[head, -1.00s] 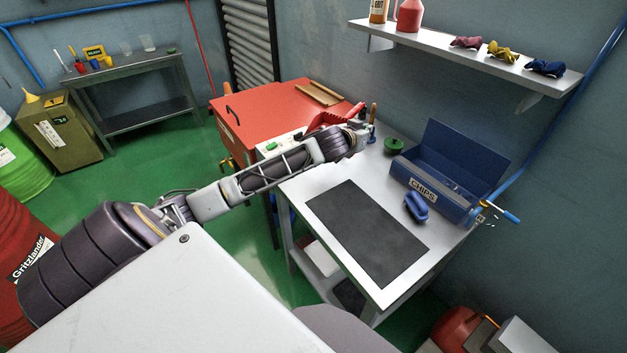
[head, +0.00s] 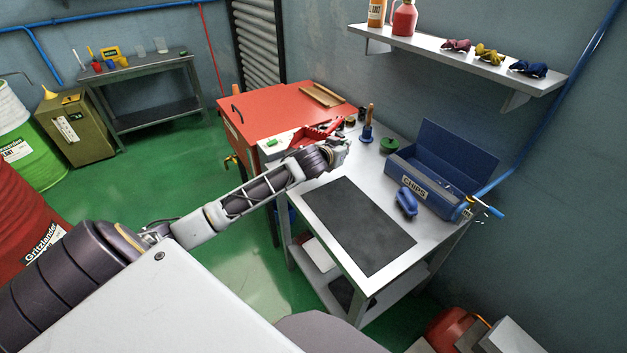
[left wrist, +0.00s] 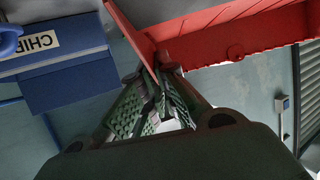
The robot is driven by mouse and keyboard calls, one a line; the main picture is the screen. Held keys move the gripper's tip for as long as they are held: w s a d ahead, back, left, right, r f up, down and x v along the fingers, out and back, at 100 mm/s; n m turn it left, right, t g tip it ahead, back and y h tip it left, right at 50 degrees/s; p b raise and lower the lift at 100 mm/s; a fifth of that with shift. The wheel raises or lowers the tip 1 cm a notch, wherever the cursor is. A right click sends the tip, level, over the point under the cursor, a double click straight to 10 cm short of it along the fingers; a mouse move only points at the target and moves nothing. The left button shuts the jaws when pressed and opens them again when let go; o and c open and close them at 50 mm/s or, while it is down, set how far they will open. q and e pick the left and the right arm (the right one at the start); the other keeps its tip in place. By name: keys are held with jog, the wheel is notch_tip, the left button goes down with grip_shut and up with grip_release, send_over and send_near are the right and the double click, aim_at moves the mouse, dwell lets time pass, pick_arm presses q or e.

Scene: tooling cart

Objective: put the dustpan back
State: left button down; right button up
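The red dustpan (head: 312,134) shows behind my left gripper (head: 338,152), over the far left end of the grey work table (head: 283,185). In the left wrist view the red dustpan (left wrist: 235,35) fills the upper right, close to the camera. The green padded fingers of my left gripper (left wrist: 162,72) come together at its near edge and appear closed on it. The exact grip is partly hidden by the fingers. I cannot tell whether the dustpan touches the table. My right gripper is in neither view.
A blue CHIPS box (head: 425,188) with raised lid stands at the table's right, with a blue object (head: 406,202) before it. A dark mat (head: 360,228) lies clear. A wooden-handled blue tool (head: 367,133) and green round item (head: 389,145) stand behind. A red cabinet (head: 265,110) adjoins.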

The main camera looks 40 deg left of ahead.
pick_arm(q)
jog(key=shift+s+f+h, duration=0.15)
jog(key=shift+f+h, duration=0.15)
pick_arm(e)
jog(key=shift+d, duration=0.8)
pick_arm(q)
jog(key=shift+d, duration=0.1)
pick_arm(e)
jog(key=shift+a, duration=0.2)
